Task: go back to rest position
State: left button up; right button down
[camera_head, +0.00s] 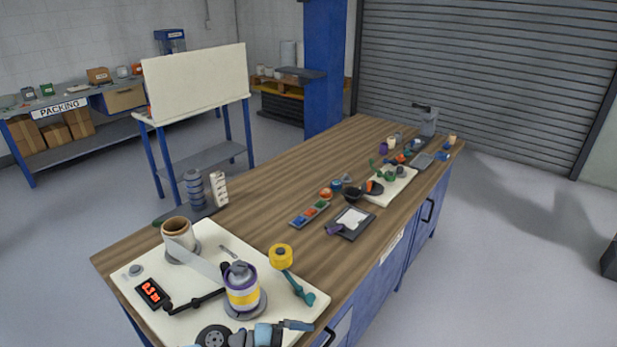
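Neither of my grippers shows in the head view. On a white board (135,290) at the near end of the wooden workbench (260,195) stand two rollers. The right roller (242,292) is purple, white and yellow with a grey top, also on a round grey base. A pale film strip (195,262) runs from the left roller toward the right one. I cannot tell how its far end is attached.
A red-digit display (153,292), a yellow-headed teal tool (281,257) and blue-grey parts (262,335) sit on or beside the board. A white panel table (197,82) stands behind.

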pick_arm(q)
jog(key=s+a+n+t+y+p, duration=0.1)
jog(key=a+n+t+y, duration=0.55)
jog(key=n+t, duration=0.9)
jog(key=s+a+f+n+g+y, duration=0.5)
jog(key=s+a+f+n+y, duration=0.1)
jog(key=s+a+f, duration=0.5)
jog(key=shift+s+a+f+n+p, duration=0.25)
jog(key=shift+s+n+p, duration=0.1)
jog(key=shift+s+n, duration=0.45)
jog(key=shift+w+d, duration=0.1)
